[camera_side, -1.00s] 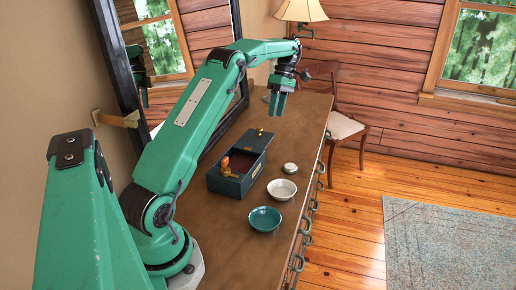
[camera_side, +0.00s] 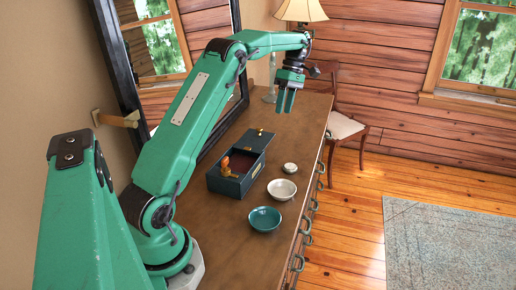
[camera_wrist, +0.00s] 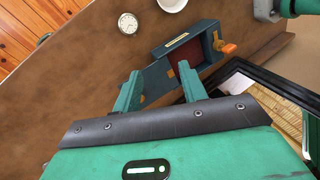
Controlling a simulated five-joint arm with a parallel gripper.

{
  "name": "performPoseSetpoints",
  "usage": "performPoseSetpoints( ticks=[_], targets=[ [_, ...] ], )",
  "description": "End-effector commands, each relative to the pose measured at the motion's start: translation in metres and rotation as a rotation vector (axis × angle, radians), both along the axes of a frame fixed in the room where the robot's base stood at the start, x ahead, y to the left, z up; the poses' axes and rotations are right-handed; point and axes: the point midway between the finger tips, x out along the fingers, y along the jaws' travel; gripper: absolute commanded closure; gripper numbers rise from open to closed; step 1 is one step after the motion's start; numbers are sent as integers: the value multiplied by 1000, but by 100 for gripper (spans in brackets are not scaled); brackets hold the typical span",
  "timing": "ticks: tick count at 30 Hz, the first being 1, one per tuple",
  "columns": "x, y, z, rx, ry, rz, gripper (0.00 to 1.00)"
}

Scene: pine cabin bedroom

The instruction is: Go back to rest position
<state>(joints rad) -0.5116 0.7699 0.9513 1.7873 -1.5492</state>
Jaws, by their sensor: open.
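My gripper (camera_side: 286,101) is open and empty, pointing down in the air above the far part of the wooden dresser top (camera_side: 222,232). Its two green fingers (camera_wrist: 158,88) also show in the wrist view with a gap between them. My arm reaches out over the dresser, with the elbow raised. Nothing is held, and the fingers are apart from every object in the side view.
A dark blue box (camera_side: 231,186) stands open on the dresser, with an orange-brown piece (camera_side: 226,167) at its near edge. Beside it are a teal bowl (camera_side: 264,219), a white bowl (camera_side: 282,189) and a small round object (camera_side: 290,168). A mirror, lamp (camera_side: 301,11) and chair (camera_side: 345,124) stand around.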

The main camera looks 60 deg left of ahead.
Motion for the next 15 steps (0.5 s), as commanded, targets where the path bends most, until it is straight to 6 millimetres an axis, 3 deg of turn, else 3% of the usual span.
performPoseSetpoints(
  ticks=[15],
  targets=[
    [-23, -77, 63, 2, -217, -456, 58]
  ],
)
